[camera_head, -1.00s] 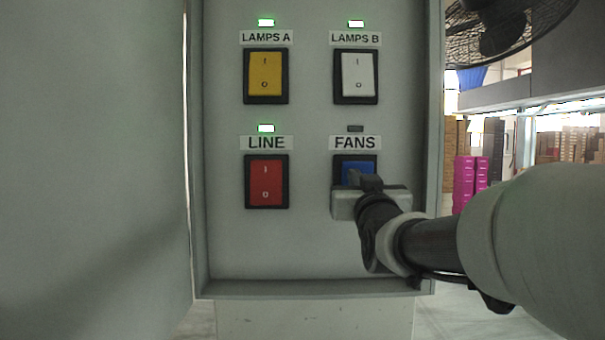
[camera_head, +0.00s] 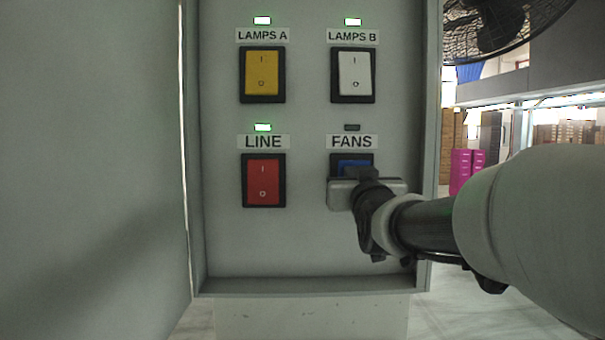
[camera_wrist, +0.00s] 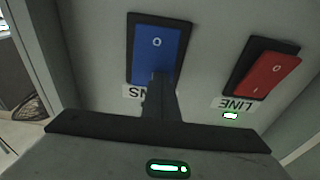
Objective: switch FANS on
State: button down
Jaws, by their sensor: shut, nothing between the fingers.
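The blue FANS rocker switch (camera_head: 351,161) sits at the lower right of the panel, under its FANS label (camera_head: 352,142). The small lamp (camera_head: 352,127) above that label is dark. My gripper (camera_head: 361,172) is in front of the switch and hides its lower part in the head view. The blue switch also shows in the wrist view (camera_wrist: 158,45), upside down, with its O mark visible. There the shut, empty fingertips (camera_wrist: 160,80) overlap the switch's end nearest the label. I cannot tell whether they touch it.
The red LINE switch (camera_head: 263,181), yellow LAMPS A switch (camera_head: 262,74) and white LAMPS B switch (camera_head: 353,74) share the panel, each with a lit green lamp. The box's side walls and bottom lip (camera_head: 305,286) stand out around the panel. A black fan (camera_head: 497,28) is at upper right.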

jog(key=shift+w+r+g+p, duration=0.45)
jog(key=shift+r+g+p, duration=0.2)
jog(key=shift+g+p, duration=0.35)
jog(key=shift+s, duration=0.1)
